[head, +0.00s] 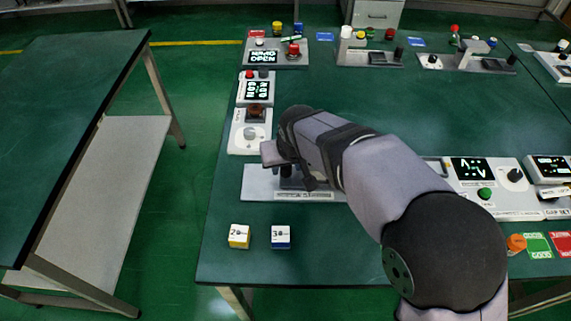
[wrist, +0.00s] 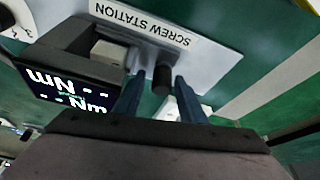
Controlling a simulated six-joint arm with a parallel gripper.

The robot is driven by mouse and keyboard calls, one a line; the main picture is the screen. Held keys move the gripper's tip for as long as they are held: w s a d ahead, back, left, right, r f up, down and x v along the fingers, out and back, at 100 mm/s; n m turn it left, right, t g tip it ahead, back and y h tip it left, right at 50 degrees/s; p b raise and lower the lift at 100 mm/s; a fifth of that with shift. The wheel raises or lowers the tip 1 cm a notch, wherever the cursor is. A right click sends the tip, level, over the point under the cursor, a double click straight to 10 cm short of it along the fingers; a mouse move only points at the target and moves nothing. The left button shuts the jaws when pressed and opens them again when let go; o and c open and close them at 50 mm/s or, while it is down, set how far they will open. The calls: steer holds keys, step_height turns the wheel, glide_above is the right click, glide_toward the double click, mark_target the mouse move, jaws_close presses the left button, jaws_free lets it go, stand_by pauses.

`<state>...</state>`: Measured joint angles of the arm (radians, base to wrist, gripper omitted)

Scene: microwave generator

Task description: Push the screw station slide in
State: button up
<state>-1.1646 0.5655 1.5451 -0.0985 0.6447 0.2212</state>
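The screw station (head: 258,183) is a pale grey plate at the near left of the table, partly hidden behind my arm in the head view. In the wrist view its plate (wrist: 215,50) carries an upside-down "SCREW STATION" label. A short black knob (wrist: 162,80) stands out from it, probably the slide's handle. A light block (wrist: 108,52) sits beside a dark housing. My gripper (wrist: 160,78) is open, its two blue fingers apart on either side of the knob, with visible gaps. I cannot tell how far the slide is in. The head view hides the fingertips.
A display (wrist: 70,90) reading "Nm" stands close left of my fingers in the wrist view. Yellow-sided (head: 239,237) and blue-sided (head: 281,237) cubes lie in front of the station. Panels (head: 250,132) line the left edge; a voltage panel (head: 485,175) is right. Mid-table is largely clear.

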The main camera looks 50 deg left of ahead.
steer(key=shift+w, duration=0.1)
stand_by(0.4)
steer(key=s+a, duration=0.5)
steer(key=s, duration=0.1)
steer(key=shift+a+p, duration=0.3)
steer(key=shift+a, duration=0.05)
steer(key=v, duration=0.8)
steer(key=w+d+r+m+p, duration=0.1)
steer(key=w+d, duration=0.4)
steer(key=d, duration=0.5)
steer(key=w+d+r+m+h+p, duration=0.1)
steer(key=w+d+m, duration=0.4)
steer(key=d, duration=0.5)
steer(key=w+d+r+m+h+p, duration=0.1)
steer(key=w+d+r+m+p, duration=0.1)
steer(key=d, duration=0.8)
steer(key=shift+w+m+g+p, duration=0.4)
steer(key=shift+w+m+p, duration=0.6)
steer(key=shift+w, duration=0.65)
